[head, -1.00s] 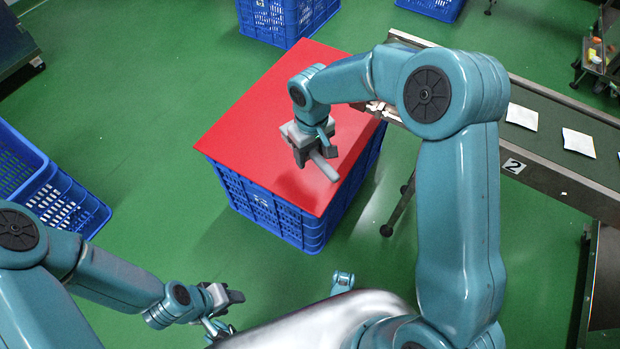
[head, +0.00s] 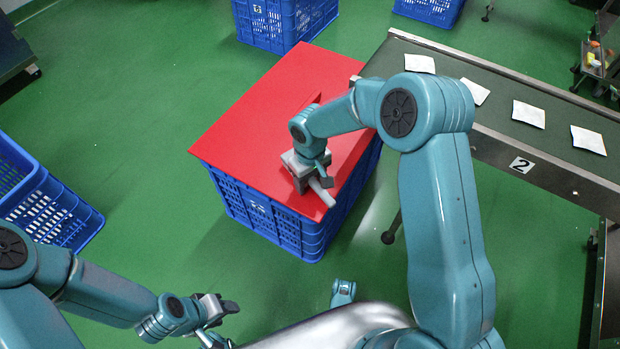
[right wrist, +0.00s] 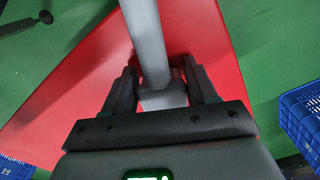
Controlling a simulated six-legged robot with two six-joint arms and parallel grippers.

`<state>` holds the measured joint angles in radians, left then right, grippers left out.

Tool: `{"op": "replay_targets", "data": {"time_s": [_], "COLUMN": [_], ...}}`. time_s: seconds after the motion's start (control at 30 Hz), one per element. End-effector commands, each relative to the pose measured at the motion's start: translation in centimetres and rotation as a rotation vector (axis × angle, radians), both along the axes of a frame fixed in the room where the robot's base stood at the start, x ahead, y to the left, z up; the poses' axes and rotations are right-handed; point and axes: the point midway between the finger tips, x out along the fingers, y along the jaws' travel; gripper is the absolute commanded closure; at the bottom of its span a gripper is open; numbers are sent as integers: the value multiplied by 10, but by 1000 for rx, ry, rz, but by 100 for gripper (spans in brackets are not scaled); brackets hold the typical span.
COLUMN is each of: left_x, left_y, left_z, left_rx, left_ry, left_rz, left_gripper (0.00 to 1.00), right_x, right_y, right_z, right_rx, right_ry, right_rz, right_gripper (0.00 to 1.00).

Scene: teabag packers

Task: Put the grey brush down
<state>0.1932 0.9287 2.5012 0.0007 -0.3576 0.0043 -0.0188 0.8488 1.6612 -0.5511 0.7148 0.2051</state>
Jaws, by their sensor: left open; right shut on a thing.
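The grey brush (right wrist: 147,40) is in my right gripper (right wrist: 163,88), whose two dark fingers stand on either side of it in the right wrist view. In the head view only a short grey end of the brush (head: 322,193) shows below my right gripper (head: 308,180), over the near part of the red board (head: 245,105). I cannot tell whether the brush touches the board. The red board lies on a blue crate (head: 262,214). My left gripper (head: 226,306) is open and empty at the lower left, away from the board.
A conveyor (head: 500,155) marked 2 carries several white teabag packets (head: 528,114) at the right. Blue crates stand at the left (head: 45,205) and at the back (head: 282,22). Most of the red board's left and far part is bare.

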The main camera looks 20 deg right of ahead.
Motion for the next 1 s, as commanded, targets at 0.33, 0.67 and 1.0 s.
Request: {"op": "replay_targets", "data": {"time_s": [0.33,0.67,1.0], "left_x": [0,-3,-8], "left_y": [0,-3,-7], "left_z": [-1,18,37], "left_rx": [0,-2,-6], "left_ry": [0,6,14], "left_rz": [1,-12,-31], "left_gripper": [54,54,54], "right_x": [0,1,0], "right_y": [0,0,0], "right_z": [-1,45,112], "right_rx": [0,0,-1], "right_ry": [1,-4,-1], "right_rz": [0,0,1], "right_gripper": [17,17,17]}}
